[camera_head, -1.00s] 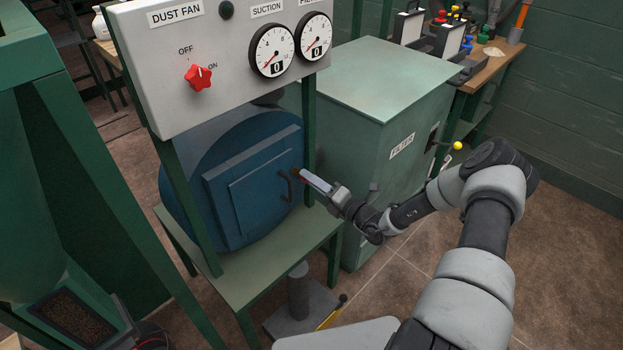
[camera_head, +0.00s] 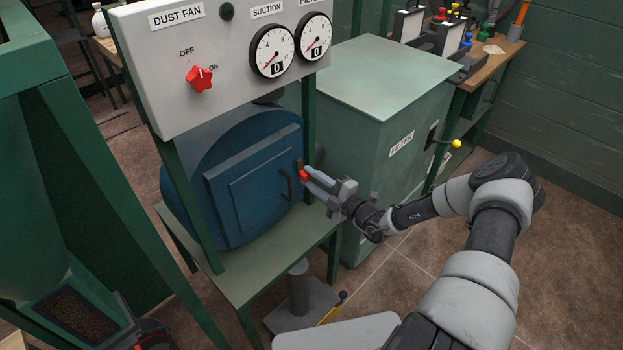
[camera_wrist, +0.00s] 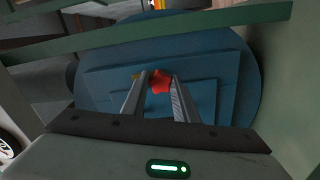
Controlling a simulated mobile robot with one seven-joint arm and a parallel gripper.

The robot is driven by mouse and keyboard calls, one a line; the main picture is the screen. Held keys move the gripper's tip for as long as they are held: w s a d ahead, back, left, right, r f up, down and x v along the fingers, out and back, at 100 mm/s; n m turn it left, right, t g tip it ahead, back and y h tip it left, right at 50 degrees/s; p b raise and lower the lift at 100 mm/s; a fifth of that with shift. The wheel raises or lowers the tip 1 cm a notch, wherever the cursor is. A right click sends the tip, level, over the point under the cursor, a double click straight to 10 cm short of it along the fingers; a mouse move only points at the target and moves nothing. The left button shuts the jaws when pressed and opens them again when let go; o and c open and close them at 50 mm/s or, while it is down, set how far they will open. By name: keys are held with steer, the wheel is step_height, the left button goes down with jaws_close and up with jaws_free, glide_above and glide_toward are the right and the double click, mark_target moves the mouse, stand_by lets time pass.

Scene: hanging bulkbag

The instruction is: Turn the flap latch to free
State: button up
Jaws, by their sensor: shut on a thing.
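The flap latch shows as a small red knob (camera_head: 303,175) at the right edge of the blue square flap (camera_head: 243,190). In the wrist view the red latch (camera_wrist: 160,81) sits between the two finger tips, in front of the blue flap (camera_wrist: 200,95). My gripper (camera_head: 306,178) comes in from the right and is shut on the red latch; it also shows in the wrist view (camera_wrist: 159,84). The fingers hide part of the latch, and its exact angle is hard to tell. A dark curved handle (camera_head: 286,185) is on the flap just left of the latch.
A green post (camera_head: 308,120) stands close beside the latch, and the green filter cabinet (camera_head: 375,150) stands to the right. A grey panel (camera_head: 220,60) with a red dust fan knob and two gauges overhangs the flap. A green stand (camera_head: 250,275) is below.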

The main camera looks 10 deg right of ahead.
stand_by(0.4)
steer(key=o, duration=1.1)
steer(key=p+v, duration=0.1)
steer(key=v, duration=1.6)
steer(key=shift+s+d+p, duration=0.1)
steer(key=shift+s+p, duration=0.15)
steer(key=shift+p, duration=0.1)
